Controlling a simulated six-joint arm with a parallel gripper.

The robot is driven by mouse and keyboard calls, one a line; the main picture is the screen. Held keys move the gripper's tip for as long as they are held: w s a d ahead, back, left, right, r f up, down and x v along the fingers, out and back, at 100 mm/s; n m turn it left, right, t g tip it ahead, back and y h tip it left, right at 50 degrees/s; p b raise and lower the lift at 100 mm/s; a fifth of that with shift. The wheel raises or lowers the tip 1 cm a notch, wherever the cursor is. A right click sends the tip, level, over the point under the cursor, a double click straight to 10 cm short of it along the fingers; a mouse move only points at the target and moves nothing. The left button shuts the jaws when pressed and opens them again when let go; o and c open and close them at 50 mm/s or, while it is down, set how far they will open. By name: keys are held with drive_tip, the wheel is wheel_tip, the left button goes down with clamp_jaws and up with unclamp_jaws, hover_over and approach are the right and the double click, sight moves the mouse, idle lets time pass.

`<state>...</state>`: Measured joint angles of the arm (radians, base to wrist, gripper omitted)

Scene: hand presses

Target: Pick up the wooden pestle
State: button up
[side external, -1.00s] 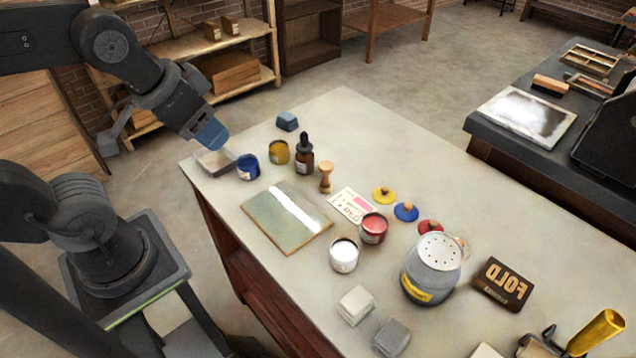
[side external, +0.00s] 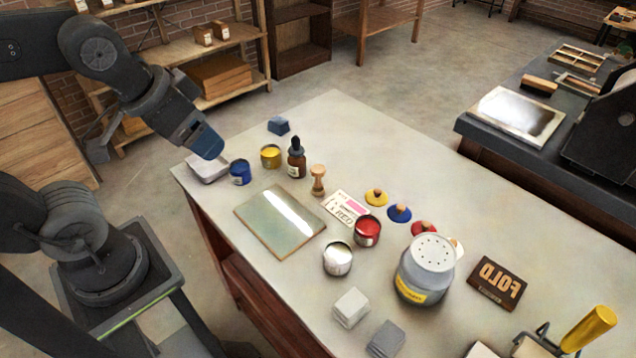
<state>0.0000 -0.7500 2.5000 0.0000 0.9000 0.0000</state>
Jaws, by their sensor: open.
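The wooden pestle (side external: 318,181) stands upright on the pale table, to the right of a dark dropper bottle and just beyond the corner of a glass slab. It looks turned, with a narrow waist and wider ends. My gripper (side external: 209,146) is over the table's left end, above a shallow white tray and near a blue ink tin. It is open and well to the left of the pestle. Its fingers are small in this view, and the gap between them is not clear.
Near the pestle are the dropper bottle (side external: 296,160), the glass slab (side external: 280,221), a printed card (side external: 346,206) and a yellow tin (side external: 271,156). A blue tin (side external: 240,172) and white tray (side external: 207,168) lie toward my gripper. The table's far side behind the pestle is clear.

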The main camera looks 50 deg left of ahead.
drive_tip(key=n+g, duration=0.6)
drive_tip(key=n, duration=0.3)
hover_over(318, 168)
wheel_tip(318, 168, down, 12)
wheel_tip(318, 168, down, 8)
drive_tip(key=shift+s+d+r, duration=0.1)
drive_tip(key=shift+s, duration=0.05)
drive_tip(key=shift+f, duration=3.15)
drive_tip(key=c, duration=1)
